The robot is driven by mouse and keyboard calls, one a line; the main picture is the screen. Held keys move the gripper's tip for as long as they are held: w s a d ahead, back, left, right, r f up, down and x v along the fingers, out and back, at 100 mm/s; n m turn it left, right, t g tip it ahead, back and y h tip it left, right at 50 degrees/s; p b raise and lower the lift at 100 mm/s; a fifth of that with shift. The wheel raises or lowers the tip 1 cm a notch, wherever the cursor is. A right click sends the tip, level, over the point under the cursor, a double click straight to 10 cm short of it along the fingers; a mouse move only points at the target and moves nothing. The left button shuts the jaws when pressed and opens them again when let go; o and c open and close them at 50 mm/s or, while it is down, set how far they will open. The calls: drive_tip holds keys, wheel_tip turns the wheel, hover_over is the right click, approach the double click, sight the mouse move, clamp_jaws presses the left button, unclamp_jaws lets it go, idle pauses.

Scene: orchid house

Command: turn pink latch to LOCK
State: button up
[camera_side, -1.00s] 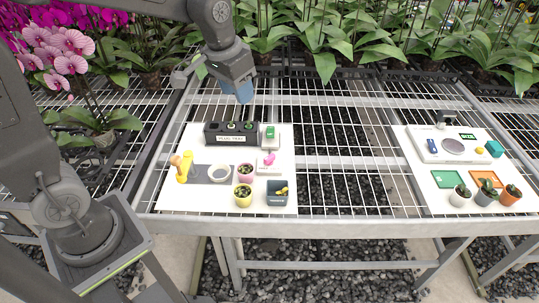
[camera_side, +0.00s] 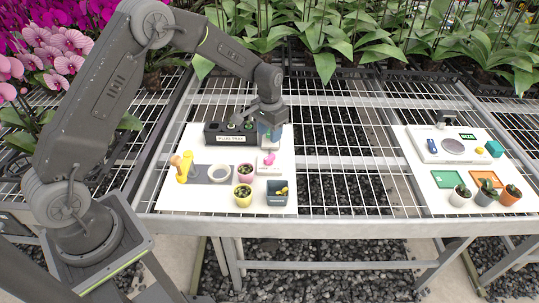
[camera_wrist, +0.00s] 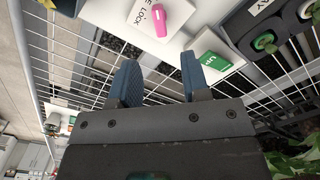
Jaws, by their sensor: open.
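The pink latch (camera_side: 269,158) sits on a small white block (camera_side: 262,168) at the right side of the white board. In the wrist view the pink latch (camera_wrist: 148,17) points diagonally, beside the printed word LOCK on the white plate (camera_wrist: 113,15). My gripper (camera_side: 270,145) is above the board's right edge, just behind the latch in the side view. In the wrist view my gripper (camera_wrist: 158,75) has its two blue fingers apart with nothing between them. The latch lies beyond the fingertips, apart from them.
A black tray (camera_side: 228,139) stands behind the latch. A green-and-white switch block (camera_wrist: 213,53) is close to one fingertip. Potted cacti (camera_side: 244,195), a dark bin (camera_side: 278,200) and a yellow object (camera_side: 182,170) share the board. A second board (camera_side: 445,178) lies at right.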

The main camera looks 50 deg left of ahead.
sight(270, 156)
wheel_tip(270, 156, down, 9)
drive_tip(key=shift+f, duration=0.2)
idle(0.3)
clamp_jaws()
